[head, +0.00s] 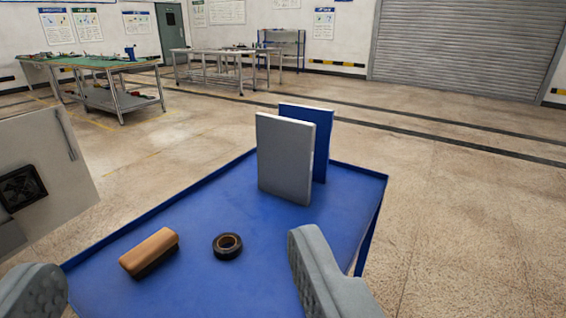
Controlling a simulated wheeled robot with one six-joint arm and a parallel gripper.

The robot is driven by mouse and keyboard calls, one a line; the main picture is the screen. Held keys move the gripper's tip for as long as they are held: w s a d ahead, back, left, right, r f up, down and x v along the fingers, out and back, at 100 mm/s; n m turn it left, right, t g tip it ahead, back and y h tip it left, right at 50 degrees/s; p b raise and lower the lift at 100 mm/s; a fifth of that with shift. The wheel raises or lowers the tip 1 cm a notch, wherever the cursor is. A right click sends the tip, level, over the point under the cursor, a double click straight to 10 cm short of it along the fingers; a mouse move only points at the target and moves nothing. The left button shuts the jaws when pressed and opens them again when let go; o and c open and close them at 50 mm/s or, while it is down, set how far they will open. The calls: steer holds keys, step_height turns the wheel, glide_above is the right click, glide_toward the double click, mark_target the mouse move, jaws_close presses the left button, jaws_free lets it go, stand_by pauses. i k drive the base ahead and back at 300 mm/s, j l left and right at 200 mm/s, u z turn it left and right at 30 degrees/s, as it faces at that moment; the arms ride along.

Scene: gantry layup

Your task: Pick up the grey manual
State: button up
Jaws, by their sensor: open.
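The grey manual (284,160) stands upright near the far end of a blue tray-topped surface (215,213). A blue manual (322,138) stands upright just behind it and partly hidden by it. My gripper (180,285) shows as two grey fingers at the bottom of the view, one at the left corner and one right of centre. The fingers are wide apart with nothing held between them. The grey manual is beyond the fingers, apart from them, and up from the right finger in the picture.
A brown-topped brush or block (149,252) and a dark ring (227,246) lie on the blue surface nearer me. The surface has a raised rim. A pale cabinet (60,165) stands at left. Workbenches (100,75) are far back, with open floor (460,210) at right.

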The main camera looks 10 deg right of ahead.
mark_target(285, 146)
steer(key=i+l, duration=0.15)
steer(key=l, duration=0.2)
steer(key=i+l, duration=0.2)
steer(key=l, duration=0.15)
steer(key=i+l, duration=0.15)
steer(key=l, duration=0.2)
steer(key=i+l, duration=0.2)
steer(key=l, duration=0.1)
